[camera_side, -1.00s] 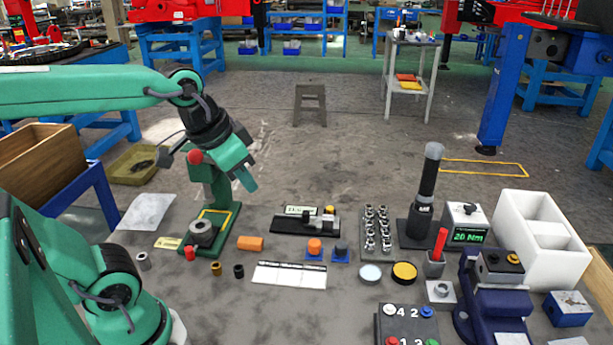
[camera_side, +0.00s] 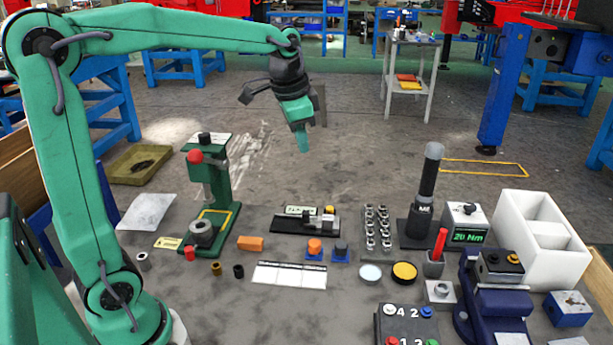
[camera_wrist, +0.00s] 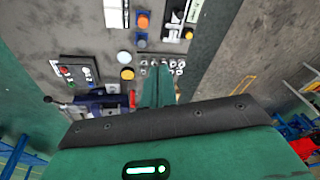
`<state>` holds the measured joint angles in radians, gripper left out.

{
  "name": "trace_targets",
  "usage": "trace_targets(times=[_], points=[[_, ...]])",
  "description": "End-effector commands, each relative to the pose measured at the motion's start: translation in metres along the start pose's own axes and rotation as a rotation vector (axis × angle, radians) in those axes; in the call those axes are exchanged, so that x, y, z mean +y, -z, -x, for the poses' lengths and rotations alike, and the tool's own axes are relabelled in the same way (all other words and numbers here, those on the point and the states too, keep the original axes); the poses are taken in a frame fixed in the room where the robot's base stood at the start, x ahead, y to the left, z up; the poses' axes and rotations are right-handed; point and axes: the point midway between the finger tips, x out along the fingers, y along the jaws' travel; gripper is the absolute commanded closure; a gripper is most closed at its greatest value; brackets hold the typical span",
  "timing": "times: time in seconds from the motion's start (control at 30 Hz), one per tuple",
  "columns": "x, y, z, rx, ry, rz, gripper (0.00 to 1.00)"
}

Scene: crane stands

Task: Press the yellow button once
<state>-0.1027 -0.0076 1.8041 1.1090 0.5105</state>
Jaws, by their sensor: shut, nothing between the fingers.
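A round yellow button (camera_side: 404,273) with a dark rim sits on the table, right of a pale round disc (camera_side: 370,274). In the wrist view the yellow button (camera_wrist: 127,73) is left of my fingers. My gripper (camera_side: 304,146) is shut and empty, high above the table behind the black fixture, apart from the button and to its left in the side view. The shut fingers (camera_wrist: 158,88) also show in the wrist view. Nothing covers the button in either view.
A numbered button panel (camera_side: 407,326) stands in front of the yellow button. A blue vise (camera_side: 485,305), a red-handled holder (camera_side: 435,264) and a tall black cylinder (camera_side: 425,195) are to its right. A socket tray (camera_side: 378,232) is behind it.

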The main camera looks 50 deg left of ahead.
Motion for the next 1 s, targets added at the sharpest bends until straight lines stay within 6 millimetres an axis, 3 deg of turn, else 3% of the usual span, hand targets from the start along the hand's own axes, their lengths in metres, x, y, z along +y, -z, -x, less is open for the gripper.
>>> trace_targets(times=[0.5,1.0], points=[[-0.052,0.050,-0.054,-0.092,-0.056,-0.165,1.00],[-0.096,0.079,-0.122,-0.163,-0.126,-0.322,1.00]])
